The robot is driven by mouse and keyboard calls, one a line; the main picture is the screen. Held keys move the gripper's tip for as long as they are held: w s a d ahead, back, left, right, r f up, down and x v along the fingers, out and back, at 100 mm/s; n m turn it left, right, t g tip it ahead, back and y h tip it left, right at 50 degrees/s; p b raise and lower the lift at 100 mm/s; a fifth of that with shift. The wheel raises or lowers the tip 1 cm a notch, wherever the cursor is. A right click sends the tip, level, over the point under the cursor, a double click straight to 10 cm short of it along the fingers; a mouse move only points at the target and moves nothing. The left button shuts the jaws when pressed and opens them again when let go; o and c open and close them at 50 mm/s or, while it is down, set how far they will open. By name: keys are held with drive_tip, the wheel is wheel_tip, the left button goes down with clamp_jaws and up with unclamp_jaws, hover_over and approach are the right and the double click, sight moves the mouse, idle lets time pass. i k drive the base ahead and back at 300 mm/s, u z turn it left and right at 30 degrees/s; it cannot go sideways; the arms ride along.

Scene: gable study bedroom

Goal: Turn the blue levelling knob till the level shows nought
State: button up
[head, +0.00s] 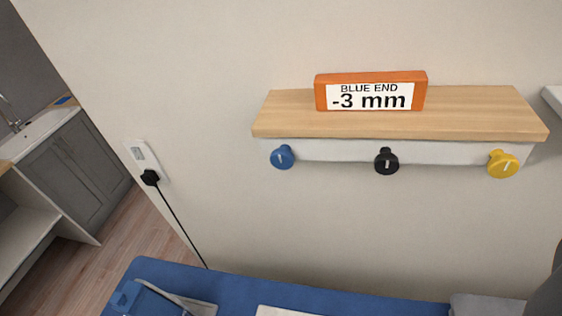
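The blue levelling knob (282,157) is on the white front rail under the left end of a wooden shelf (460,120). A white pointer mark shows on its face, close to upright. The level (370,77) is an orange block standing on the shelf, and its white display reads "BLUE END -3 mm". A black knob (386,161) and a yellow knob (502,164) sit on the same rail, at the middle and right. My gripper is not in view, and nothing is seen touching the blue knob.
A blue surface (240,290) lies below the shelf, with a blue and grey object (150,299) at its left. A black plug (150,177) sits in a wall socket, its cable hanging down. A grey cabinet with a sink (85,165) stands at left. The wall below the knobs is clear.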

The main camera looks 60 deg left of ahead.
sight(282, 158)
drive_tip(key=u, duration=1)
drive_tip(key=k, duration=1.55)
drive_tip(key=z, duration=0.45)
drive_tip(key=i, duration=1)
drive_tip(key=u, duration=0.05)
